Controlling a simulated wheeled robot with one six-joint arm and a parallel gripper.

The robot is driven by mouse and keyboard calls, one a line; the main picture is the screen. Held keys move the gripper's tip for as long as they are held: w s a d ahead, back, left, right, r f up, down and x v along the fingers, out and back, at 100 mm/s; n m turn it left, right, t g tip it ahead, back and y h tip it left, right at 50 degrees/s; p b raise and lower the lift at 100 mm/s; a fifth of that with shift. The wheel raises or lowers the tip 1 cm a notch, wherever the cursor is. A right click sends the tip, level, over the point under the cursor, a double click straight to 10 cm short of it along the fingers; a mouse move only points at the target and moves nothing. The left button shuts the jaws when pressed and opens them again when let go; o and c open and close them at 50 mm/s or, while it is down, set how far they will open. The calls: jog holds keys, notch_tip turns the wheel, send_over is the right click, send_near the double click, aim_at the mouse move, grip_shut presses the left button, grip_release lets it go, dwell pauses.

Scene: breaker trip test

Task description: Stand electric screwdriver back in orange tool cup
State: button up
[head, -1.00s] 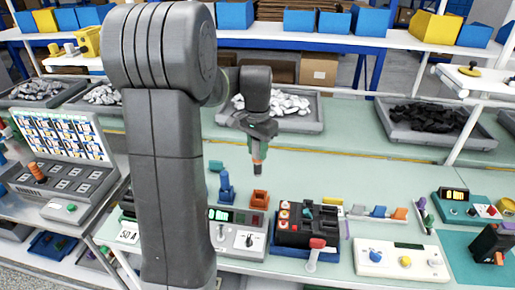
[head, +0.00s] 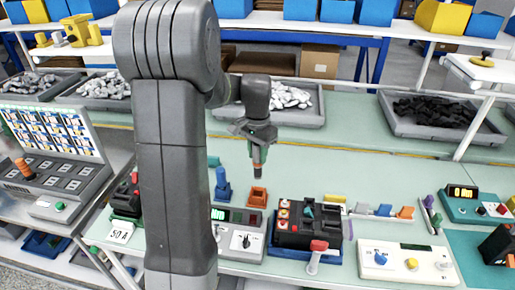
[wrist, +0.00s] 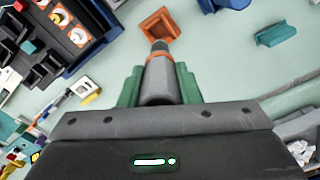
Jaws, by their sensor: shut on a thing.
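My gripper (head: 260,150) is shut on the electric screwdriver (head: 258,170), which hangs upright with its dark tip down. In the wrist view the grey and orange screwdriver (wrist: 157,82) sits between the green fingers. The orange tool cup (head: 258,197) stands on the green bench just below the screwdriver. It also shows in the wrist view (wrist: 158,22), just past the screwdriver's tip. In the head view the tip is above the cup, with a small gap between them. The cup looks empty in the wrist view.
A blue holder (head: 222,187) stands close to the left of the cup. A grey test unit (head: 238,238) is in front, and a black breaker block (head: 306,222) in a blue tray is at the right. Behind the cup the bench is clear.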

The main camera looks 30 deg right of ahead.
aim_at(257, 176)
dwell(0.4)
jog(key=shift+f+b, duration=1.8)
jog(key=shift+f, duration=1.15)
jog(key=shift+f+b, duration=1.65)
jog(key=shift+f, duration=1.15)
jog(key=o, duration=1.1)
jog(key=shift+r, duration=0.1)
notch_tip(257, 176, up, 14)
jog(key=shift+f, duration=0.1)
jog(key=shift+f, duration=0.1)
